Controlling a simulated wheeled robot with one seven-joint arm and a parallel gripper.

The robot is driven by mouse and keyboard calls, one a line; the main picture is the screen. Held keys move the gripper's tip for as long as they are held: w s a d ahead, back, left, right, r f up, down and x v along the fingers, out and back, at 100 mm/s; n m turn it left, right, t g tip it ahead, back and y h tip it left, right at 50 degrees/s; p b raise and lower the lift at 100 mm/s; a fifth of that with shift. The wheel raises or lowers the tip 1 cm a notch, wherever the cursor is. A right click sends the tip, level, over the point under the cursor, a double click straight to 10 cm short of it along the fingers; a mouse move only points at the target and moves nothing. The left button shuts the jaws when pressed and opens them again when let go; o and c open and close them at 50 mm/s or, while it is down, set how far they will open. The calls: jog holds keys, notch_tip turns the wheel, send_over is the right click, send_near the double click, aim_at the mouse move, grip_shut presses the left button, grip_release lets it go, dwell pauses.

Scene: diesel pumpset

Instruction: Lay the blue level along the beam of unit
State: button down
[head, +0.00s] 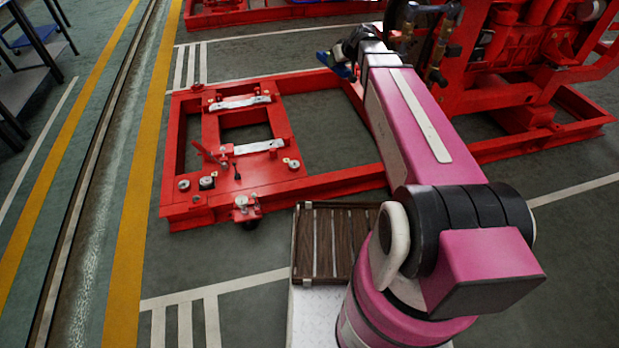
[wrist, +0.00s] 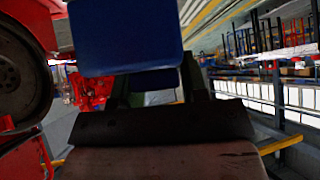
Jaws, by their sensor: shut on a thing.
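The blue level (head: 336,66) shows only in part in the head view, at the far end of my pink arm. It is above or beside the far beam (head: 305,82) of the red base frame; I cannot tell if it touches. My gripper (head: 347,58) is shut on the level, and my arm partly hides it. In the wrist view the level (wrist: 125,35) is a large blue block close to the camera. My gripper (wrist: 155,82) shows there as dark fingers around its lower part.
A red engine (head: 510,60) stands on the frame to the right of my arm. Metal brackets (head: 259,146) and small fittings are on the frame's left end. A slatted brown tray (head: 325,240) is near my base. Floor (head: 330,125) shows inside the frame.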

jog(key=a+f+n+g+y, duration=0.1)
jog(key=a+f+n+g, duration=0.3)
jog(key=f, duration=1.1)
jog(key=w+a+f+n+g+y, duration=0.1)
jog(key=a+f+n+g, duration=0.35)
jog(key=f, duration=1.05)
jog(key=a+f+n+g+y, duration=0.1)
jog(key=a+f+n, duration=0.55)
jog(key=f, duration=0.85)
jog(key=s+d+f, duration=0.4)
jog(key=s, duration=0.1)
jog(key=s+d+f, duration=0.2)
jog(key=s, duration=0.1)
jog(key=shift+s+d+f, duration=0.1)
jog(key=shift+s+f, duration=0.05)
jog(key=shift+s, duration=0.1)
jog(key=shift+s+d+f, duration=0.2)
jog(key=shift+s+f, duration=0.1)
jog(key=shift+f, duration=2)
